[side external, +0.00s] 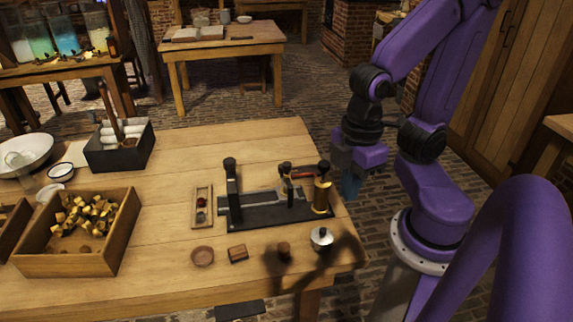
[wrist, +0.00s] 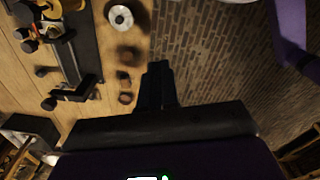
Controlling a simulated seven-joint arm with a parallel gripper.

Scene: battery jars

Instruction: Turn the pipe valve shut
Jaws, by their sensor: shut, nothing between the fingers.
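A black rig (side external: 270,211) stands on the wooden table, with dark upright posts and a brass cylinder (side external: 322,196) at its right end. A small red part (side external: 301,175) sits near the top between posts; it may be the valve handle, but it is too small to tell. The rig also shows at the upper left of the wrist view (wrist: 88,62). My gripper (side external: 350,187) is shut and empty, past the table's right edge, to the right of the rig and apart from it. Its fingers (wrist: 158,68) point over the brick floor in the wrist view.
A silver-lidded pot (side external: 321,239), a small brown jar (side external: 284,251), a wooden block (side external: 237,254) and a round dish (side external: 202,256) line the front. A narrow tray (side external: 202,222) lies left of the rig. A wooden crate (side external: 125,240) stands farther left. The table behind the rig is clear.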

